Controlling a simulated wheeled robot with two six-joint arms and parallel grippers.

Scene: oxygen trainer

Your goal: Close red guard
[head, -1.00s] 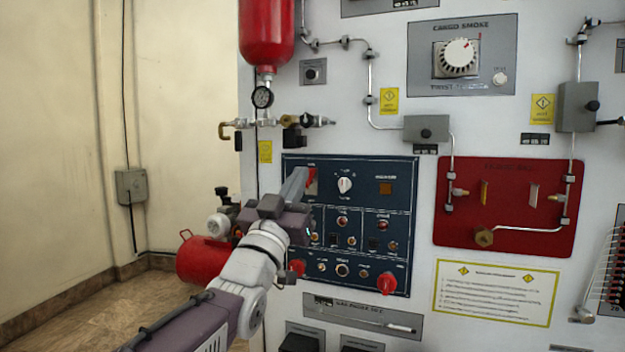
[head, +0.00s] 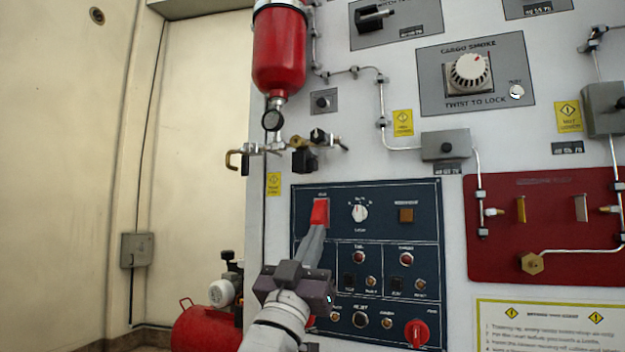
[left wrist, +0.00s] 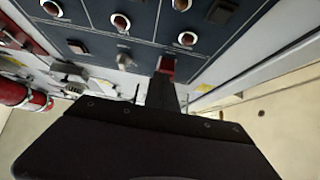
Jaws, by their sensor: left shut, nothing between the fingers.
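The red guard (head: 320,212) is at the upper left of the dark blue control panel (head: 385,230), just left of a white knob. It looks lowered flat over its spot, though the fingers partly cover its lower end. My left gripper (head: 318,230) is shut and empty, with its fingertips at the guard's lower edge; touching or just short of it I cannot tell. In the left wrist view the fingers (left wrist: 162,85) point at the red guard (left wrist: 166,65). My right gripper is in no view.
A red knob (head: 417,333) protrudes at the panel's lower right. A red tank (head: 207,330) stands at lower left.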

